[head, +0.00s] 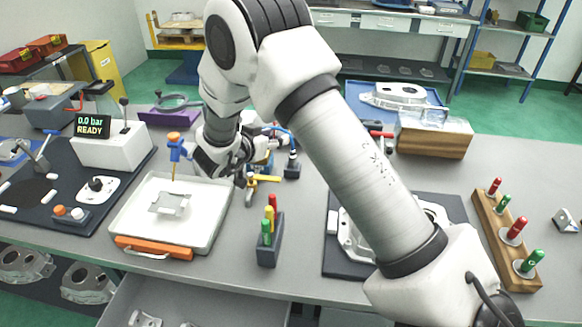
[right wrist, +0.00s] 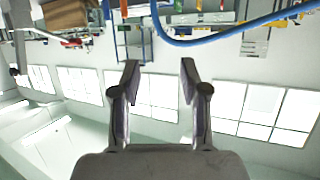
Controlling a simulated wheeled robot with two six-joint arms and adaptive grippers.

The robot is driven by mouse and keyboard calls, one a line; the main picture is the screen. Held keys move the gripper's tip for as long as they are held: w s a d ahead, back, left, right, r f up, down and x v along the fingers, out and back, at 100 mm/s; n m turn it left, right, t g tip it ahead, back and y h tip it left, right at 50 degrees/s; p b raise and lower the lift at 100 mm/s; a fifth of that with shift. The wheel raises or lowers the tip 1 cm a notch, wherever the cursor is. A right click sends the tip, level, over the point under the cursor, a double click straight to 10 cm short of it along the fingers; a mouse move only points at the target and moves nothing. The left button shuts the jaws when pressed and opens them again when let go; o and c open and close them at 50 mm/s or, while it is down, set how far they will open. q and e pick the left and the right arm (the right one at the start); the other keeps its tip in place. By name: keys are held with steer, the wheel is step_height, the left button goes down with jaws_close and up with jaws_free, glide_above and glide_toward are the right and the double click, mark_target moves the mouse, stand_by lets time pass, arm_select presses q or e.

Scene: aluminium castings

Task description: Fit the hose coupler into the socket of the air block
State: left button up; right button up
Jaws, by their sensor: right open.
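My right arm reaches over the bench, and its gripper (right wrist: 160,72) is open with nothing between the fingers in the right wrist view. In the head view it is small and partly hidden by my wrist. A blue hose (right wrist: 215,40) crosses the wrist view beyond the fingertips, apart from them. In the head view the hose (head: 284,132) runs down by a small dark upright piece (head: 292,167); I cannot tell whether this is the coupler or its holder. A white block with a "0.0 bar READY" display (head: 90,125), probably the air block, stands at left; its socket is not clear.
A dark rack with coloured handles (head: 270,250) stands in front. A casting on a dark mat (head: 340,262) and a wooden plug rack (head: 488,215) are at right.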

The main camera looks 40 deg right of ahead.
step_height(320, 180, down, 6)
steer(key=f+b, duration=0.1)
steer(key=b, duration=0.3)
steer(key=x, duration=0.4)
steer(key=p+x, duration=0.1)
steer(key=x, duration=0.2)
steer(key=shift+s+d+r, duration=0.3)
steer(key=shift+s, duration=0.05)
steer(key=shift+w+d+f, duration=0.1)
steer(key=shift+d+f, duration=0.1)
arm_select(q)
step_height(320, 180, down, 5)
steer(key=shift+f, duration=0.2)
arm_select(e)
steer(key=shift+r, duration=0.1)
jaws_close()
